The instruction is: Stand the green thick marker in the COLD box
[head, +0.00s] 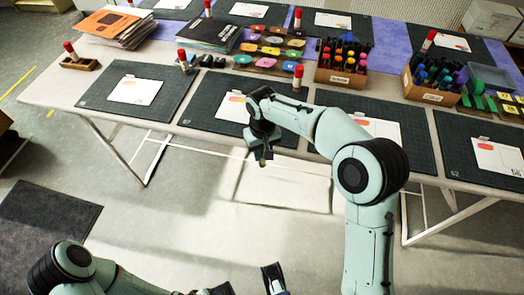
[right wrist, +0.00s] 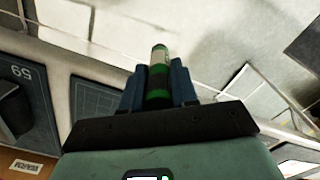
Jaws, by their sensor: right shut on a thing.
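My right gripper (head: 262,155) is shut on the green thick marker (right wrist: 159,60), which sticks out between the dark fingers in the right wrist view. In the head view this gripper is in front of the table's near edge, and the marker is hard to make out there. Two open brown boxes of markers stand on the table: one at centre right (head: 324,76) and one farther right (head: 418,93). My left gripper (head: 249,281) is open and empty at the bottom edge.
Dark cutting mats (head: 170,95) with white cards lie along the table's near side. Red-topped sticks (head: 297,75) stand among them. Floor in front is mostly clear.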

